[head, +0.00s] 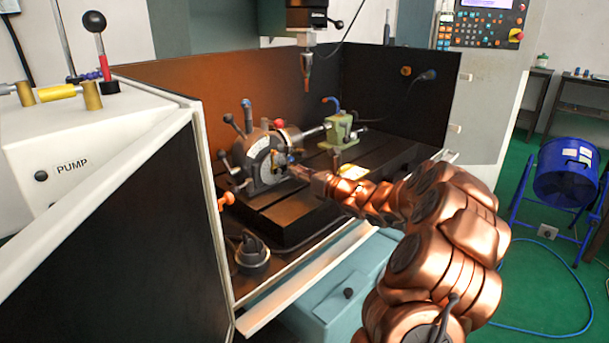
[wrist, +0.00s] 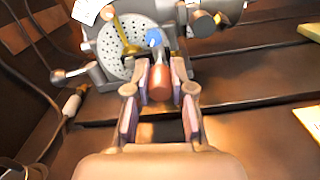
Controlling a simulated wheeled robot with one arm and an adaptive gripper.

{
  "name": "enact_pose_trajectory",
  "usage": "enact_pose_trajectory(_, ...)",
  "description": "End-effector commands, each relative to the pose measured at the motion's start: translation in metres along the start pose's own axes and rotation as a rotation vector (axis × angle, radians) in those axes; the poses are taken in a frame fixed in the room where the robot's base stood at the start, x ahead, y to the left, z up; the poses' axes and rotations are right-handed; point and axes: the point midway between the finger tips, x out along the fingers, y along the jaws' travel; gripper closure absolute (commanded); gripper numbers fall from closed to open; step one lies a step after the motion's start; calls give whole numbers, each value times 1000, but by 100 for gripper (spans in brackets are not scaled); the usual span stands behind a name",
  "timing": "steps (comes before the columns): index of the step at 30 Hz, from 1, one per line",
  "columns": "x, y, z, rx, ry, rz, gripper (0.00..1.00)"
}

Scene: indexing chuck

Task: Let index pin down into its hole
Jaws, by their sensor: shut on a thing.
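The indexing head (head: 262,158) stands on the machine table, with a round perforated plate (wrist: 115,62) on its face, seen in the wrist view. My gripper (wrist: 160,76) reaches this face, its two fingers on either side of a reddish-brown knob (wrist: 160,84), the index pin's handle. The fingers are closed on the knob. A blue part (wrist: 154,38) shows just beyond the knob, in front of the plate's right side. The pin tip and the hole behind it are hidden, so I cannot tell whether the pin sits in a hole. In the head view my gripper (head: 291,170) is small.
A brass-coloured arm (wrist: 118,30) crosses the plate, and a ball-ended lever (wrist: 68,75) sticks out at left. A green tailstock (head: 341,130) stands right of the indexing head. A spindle tool (head: 307,70) hangs above. A dark fixture (head: 251,252) sits at the front left.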

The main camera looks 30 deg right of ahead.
Motion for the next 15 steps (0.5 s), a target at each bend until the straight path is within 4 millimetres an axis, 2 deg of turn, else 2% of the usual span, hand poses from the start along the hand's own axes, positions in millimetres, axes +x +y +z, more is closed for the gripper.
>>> enact_pose_trajectory(15,10,0,2,-1,-1,0,97)
